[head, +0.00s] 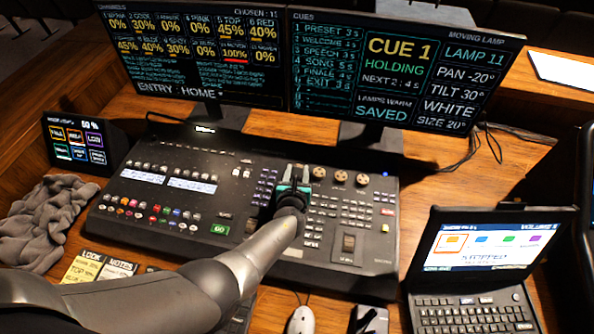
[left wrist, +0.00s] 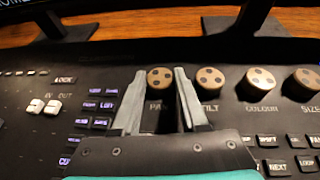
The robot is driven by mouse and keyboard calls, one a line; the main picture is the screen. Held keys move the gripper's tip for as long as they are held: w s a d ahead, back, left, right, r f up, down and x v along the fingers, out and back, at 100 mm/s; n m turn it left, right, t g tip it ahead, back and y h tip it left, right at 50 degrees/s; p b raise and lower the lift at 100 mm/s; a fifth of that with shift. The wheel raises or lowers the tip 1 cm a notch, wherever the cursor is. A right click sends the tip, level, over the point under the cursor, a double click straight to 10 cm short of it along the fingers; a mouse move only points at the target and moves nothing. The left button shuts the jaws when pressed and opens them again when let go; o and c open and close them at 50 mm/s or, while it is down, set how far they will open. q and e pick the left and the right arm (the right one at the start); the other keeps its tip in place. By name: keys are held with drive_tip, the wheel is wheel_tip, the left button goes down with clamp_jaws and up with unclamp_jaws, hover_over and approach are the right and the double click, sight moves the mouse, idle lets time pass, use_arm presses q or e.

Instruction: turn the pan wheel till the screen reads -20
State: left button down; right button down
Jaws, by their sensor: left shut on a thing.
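The right screen (head: 403,70) reads PAN -20° under LAMP 11, with TILT 30° below it. The pan wheel (left wrist: 160,78) is a small brown-gold knob with dark dimples, leftmost of a row on the desk. In the left wrist view my left gripper (left wrist: 161,76) has one finger on each side of it and is shut on it. The label below the wheel is partly covered by a finger. In the head view my left gripper (head: 295,180) reaches over the mixing desk (head: 150,225) and hides the pan wheel. My right gripper is not in view.
More wheels, tilt (left wrist: 210,80), colour (left wrist: 260,82) and size (left wrist: 306,83), stand close to the right. A laptop (head: 470,300) is at the right, a grey cloth (head: 50,220) at the left. A mouse (head: 300,320) lies in front of the desk.

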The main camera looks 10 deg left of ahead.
use_arm(q)
drive_tip(key=shift+c, duration=2.2)
unclamp_jaws()
drive_tip(key=shift+s, duration=0.1)
drive_tip(key=shift+s+r+p, duration=0.15)
drive_tip(key=shift+s+p, duration=0.05)
drive_tip(key=shift+p, duration=0.1)
drive_tip(key=p+v, duration=0.6)
drive_tip(key=v, duration=0.7)
drive_tip(key=shift+s+d, duration=0.15)
drive_tip(key=shift+s+r, duration=0.3)
drive_tip(key=shift+s, duration=0.3)
